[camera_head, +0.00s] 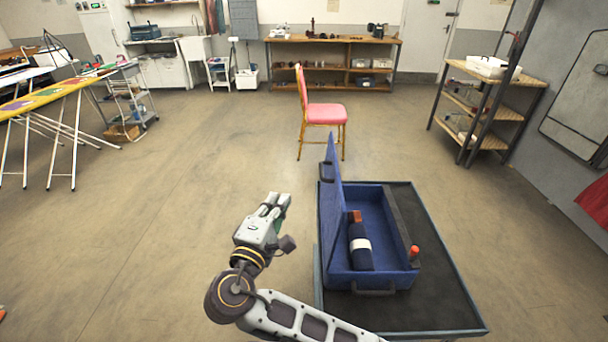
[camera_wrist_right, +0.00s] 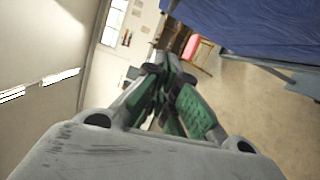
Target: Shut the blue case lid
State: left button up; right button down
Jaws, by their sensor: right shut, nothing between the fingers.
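The blue case (camera_head: 380,270) stands open on a dark-topped table. Its lid (camera_head: 331,205) is raised about upright along the left side of the case. Inside the case lie a dark roll with a white band (camera_head: 360,245) and a small orange item (camera_head: 355,215). My right gripper (camera_head: 277,200) is shut and empty, in the air to the left of the raised lid and apart from it. In the right wrist view its fingers (camera_wrist_right: 170,75) are together, and the blue lid (camera_wrist_right: 250,25) shows at the upper right. My left gripper is not in view.
The table (camera_head: 440,315) has a raised rim, with bare top in front of and right of the case. An orange-topped item (camera_head: 414,252) is at the case's right edge. A pink chair (camera_head: 322,113) stands behind.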

jog(key=shift+w, duration=0.1)
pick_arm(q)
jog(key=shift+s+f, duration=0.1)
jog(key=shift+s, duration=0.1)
pick_arm(e)
jog(key=w+d, duration=0.6)
jog(key=w, duration=0.3)
jog(key=shift+w+d+r, duration=0.2)
jog(key=shift+d+r, duration=0.1)
dwell(0.4)
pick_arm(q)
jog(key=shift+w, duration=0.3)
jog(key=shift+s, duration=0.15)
pick_arm(e)
jog(key=shift+w+d, duration=0.15)
